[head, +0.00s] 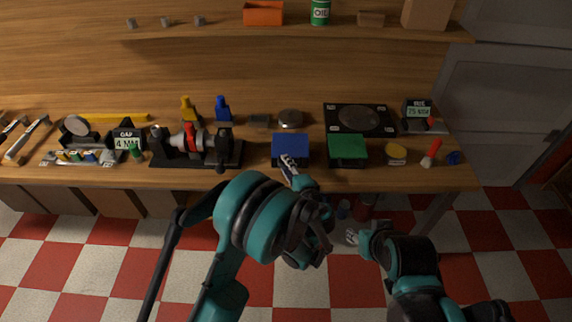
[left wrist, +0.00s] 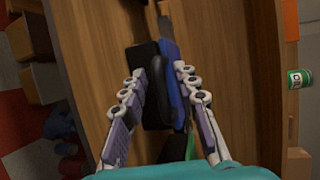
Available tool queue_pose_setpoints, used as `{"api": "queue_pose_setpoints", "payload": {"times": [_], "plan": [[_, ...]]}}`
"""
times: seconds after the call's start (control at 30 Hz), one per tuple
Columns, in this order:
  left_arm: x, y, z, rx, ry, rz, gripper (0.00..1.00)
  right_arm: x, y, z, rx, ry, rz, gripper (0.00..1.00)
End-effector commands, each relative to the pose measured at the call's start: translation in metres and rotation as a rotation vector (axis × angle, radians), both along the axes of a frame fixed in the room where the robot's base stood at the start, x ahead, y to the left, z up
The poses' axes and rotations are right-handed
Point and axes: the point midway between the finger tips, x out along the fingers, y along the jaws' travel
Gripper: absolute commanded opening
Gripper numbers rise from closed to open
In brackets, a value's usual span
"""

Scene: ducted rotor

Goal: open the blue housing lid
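The blue housing lid (head: 290,144) lies flat on its black housing (head: 291,163) near the table's front edge and looks closed. My left gripper (head: 287,163) is at the front of this housing, overlapping its near side. In the left wrist view its two fingers (left wrist: 159,72) are spread, with the dark housing (left wrist: 145,60) and the blue lid (left wrist: 172,95) beyond and between them. The lid is close to the right-hand finger; I cannot tell whether they touch. My right gripper (head: 356,237) is low in front of the table, away from the housing, its fingers too small to read.
A green-lidded housing (head: 347,147) stands just right of the blue one. A black clamp-like fixture (head: 195,150) is to the left. A scale (head: 360,119) and a round metal tin (head: 290,118) lie behind. A red-handled tool (head: 431,153) is at the right.

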Motion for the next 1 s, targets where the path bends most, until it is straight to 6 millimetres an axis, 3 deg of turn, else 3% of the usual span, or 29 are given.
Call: {"api": "queue_pose_setpoints", "payload": {"times": [0.03, 0.1, 0.57, 0.77, 1.0], "plan": [[0.000, 0.000, 0.000, 0.000, 0.000, 0.000, 0.15, 0.000, 0.000, 0.000, 0.000, 0.000, 0.000, 0.40], [0.000, 0.000, 0.000, 0.000, 0.000, 0.000, 0.00, 0.000, 0.000, 0.000, 0.000, 0.000, 0.000, 0.40], [0.000, 0.002, 0.004, 0.001, 0.014, 0.006, 0.00, 0.000, 0.000, 0.004, 0.000, 0.000, 0.000, 0.40], [0.001, 0.003, 0.019, 0.001, 0.084, 0.009, 0.00, 0.000, 0.000, 0.023, 0.000, 0.000, 0.000, 0.40], [0.008, 0.004, 0.052, 0.000, 0.263, 0.009, 0.00, 0.000, 0.000, 0.063, 0.000, 0.000, 0.000, 0.40]]}}
